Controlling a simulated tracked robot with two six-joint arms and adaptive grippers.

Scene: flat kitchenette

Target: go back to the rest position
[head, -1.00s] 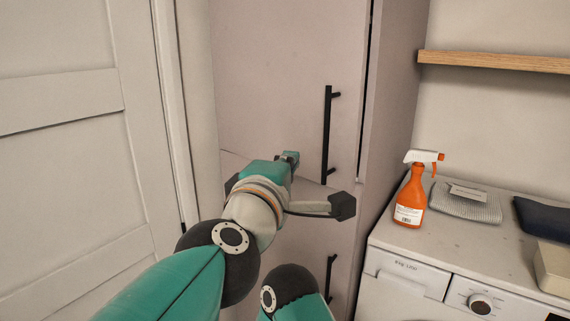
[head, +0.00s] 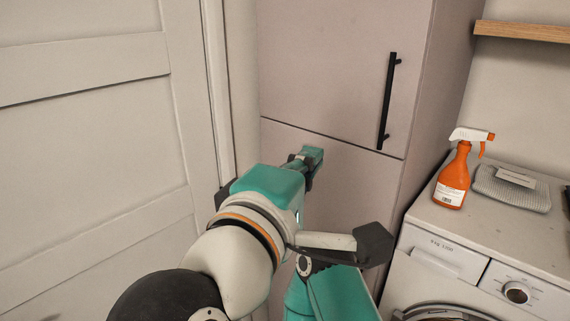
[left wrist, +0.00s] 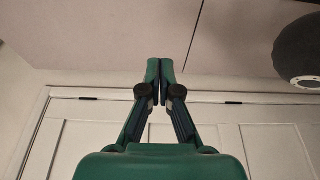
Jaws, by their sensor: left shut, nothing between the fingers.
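My left gripper (head: 310,160) is shut and empty. It points away from me in front of the tall pale cabinet, with its teal fingertips over the lower door (head: 345,185) in the head view. I cannot tell whether it touches that door. In the left wrist view the two fingertips (left wrist: 160,72) meet with nothing between them. The upper cabinet door (head: 330,65) looks closed, and its black bar handle (head: 388,100) is to the right of the gripper.
A white panelled door (head: 95,150) is close on the left. A wooden shelf (head: 525,31) is above.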

